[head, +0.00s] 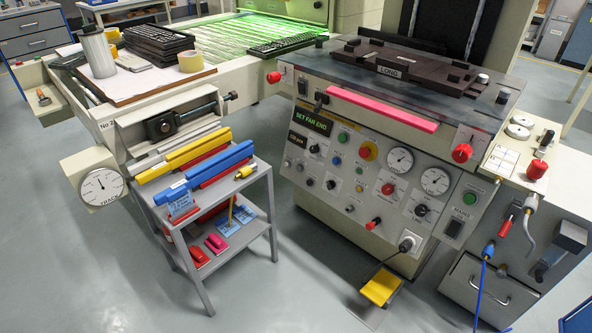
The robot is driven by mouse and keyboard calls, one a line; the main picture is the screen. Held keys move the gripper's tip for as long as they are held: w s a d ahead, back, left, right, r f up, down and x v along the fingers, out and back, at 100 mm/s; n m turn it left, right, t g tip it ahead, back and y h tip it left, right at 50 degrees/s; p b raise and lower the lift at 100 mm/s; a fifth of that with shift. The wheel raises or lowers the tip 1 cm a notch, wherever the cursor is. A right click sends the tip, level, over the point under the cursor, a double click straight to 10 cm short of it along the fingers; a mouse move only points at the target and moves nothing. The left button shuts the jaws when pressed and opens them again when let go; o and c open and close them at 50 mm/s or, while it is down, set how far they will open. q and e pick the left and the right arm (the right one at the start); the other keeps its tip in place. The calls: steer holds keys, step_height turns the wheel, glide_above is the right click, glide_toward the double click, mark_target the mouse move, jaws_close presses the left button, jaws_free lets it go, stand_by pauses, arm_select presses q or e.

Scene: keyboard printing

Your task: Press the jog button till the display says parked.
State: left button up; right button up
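The machine's control panel (370,185) faces me in the middle of the head view. A dark display (310,121) at its upper left shows green text that seems to read "SET FAR END". A smaller dark readout (297,139) sits below it, too small to read surely. Neither of my grippers is in view.
A small grey cart (262,170) with coloured bars stands left of the panel. A yellow foot pedal (381,287) lies on the floor below it. A pink bar (382,110) runs along the machine's front edge. A side unit (520,235) with a blue hose stands right.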

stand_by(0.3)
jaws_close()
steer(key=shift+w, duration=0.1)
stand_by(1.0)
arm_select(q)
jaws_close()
